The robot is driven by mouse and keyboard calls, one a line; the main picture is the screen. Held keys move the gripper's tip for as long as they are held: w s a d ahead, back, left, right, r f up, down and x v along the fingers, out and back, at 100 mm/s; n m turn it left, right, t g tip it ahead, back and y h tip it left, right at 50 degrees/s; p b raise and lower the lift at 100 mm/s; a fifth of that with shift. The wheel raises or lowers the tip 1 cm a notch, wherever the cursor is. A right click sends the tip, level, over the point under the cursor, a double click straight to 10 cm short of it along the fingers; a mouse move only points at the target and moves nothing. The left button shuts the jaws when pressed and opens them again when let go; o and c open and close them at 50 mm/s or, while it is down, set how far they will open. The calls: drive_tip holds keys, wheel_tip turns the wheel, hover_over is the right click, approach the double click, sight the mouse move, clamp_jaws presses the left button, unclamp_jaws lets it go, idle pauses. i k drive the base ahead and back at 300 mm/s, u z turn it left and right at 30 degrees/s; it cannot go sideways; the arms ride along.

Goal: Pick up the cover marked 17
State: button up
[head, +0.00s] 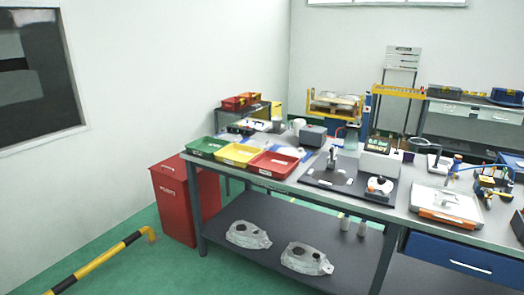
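Two silver-grey castings that look like covers lie flat on the dark lower shelf of the workbench in the head view. One casting (246,235) is on the left, and the other casting (306,259) is to its right and nearer. Each has dark round spots and a small pale patch at its right end. No number can be read on either, so I cannot tell which is marked 17. My gripper is not in view.
The workbench top (297,179) carries green (206,146), yellow (238,154) and red (272,165) trays, with fixtures further right. A red bin (173,200) stands at its left end. A yellow-black rail (102,258) crosses the left floor. Green floor (165,270) is clear before the shelf.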

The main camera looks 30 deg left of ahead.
sight(266, 145)
drive_tip(key=k, duration=0.4)
drive_tip(key=u, duration=0.55)
drive_tip(key=i, duration=0.8)
drive_tip(key=u, duration=0.9)
drive_tip(key=i, duration=2.25)
drive_tip(key=z, duration=0.45)
